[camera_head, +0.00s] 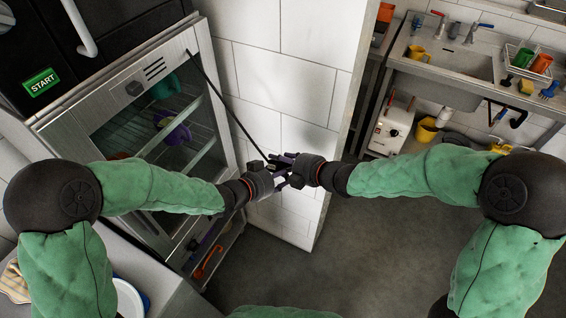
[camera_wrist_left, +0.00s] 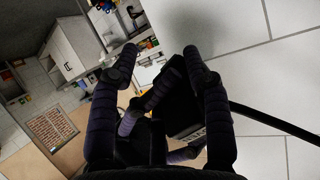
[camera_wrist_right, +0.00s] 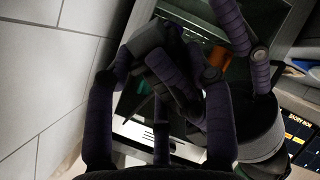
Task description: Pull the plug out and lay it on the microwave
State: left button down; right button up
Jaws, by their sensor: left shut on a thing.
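A black cable (camera_head: 225,100) runs from the top of the steel cabinet down to where my two grippers meet. The plug is a dark block (camera_wrist_left: 183,115) between the fingers of my left gripper (camera_wrist_left: 162,52), with the cable leaving to the right. My left gripper (camera_head: 277,175) is shut on the plug, in front of the white tiled wall. My right gripper (camera_head: 294,168) is right beside it, fingers overlapping; whether it also grips the plug is hidden. A black appliance with a green START label (camera_head: 40,82) is at upper left; I cannot tell whether it is the microwave.
The steel glass-front cabinet (camera_head: 202,70) holds coloured dishes. The tiled wall (camera_head: 285,90) ends just behind my grippers. A sink counter (camera_head: 440,65) with cups and a rack stands at upper right. The grey floor (camera_head: 350,260) is clear between my arms.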

pick_arm(q)
jog(key=shift+c, duration=2.4)
grip_release()
jog(key=shift+w+r, duration=0.15)
jog(key=shift+a, duration=0.1)
jog(key=v, duration=1.2)
notch_tip(320, 180, down, 18)
jog(key=n+g+y, duration=0.3)
jog(key=n+g, duration=0.1)
jog(key=n, duration=0.2)
jog(key=s+d+f+n+g+y, duration=0.1)
jog(key=s+f+n+g, duration=0.3)
jog(key=s+f, duration=0.9)
notch_tip(320, 180, down, 4)
jog(key=shift+s+d+f+g, duration=0.15)
jog(key=shift+s+d+g, duration=0.1)
jog(key=shift+d+g, duration=0.45)
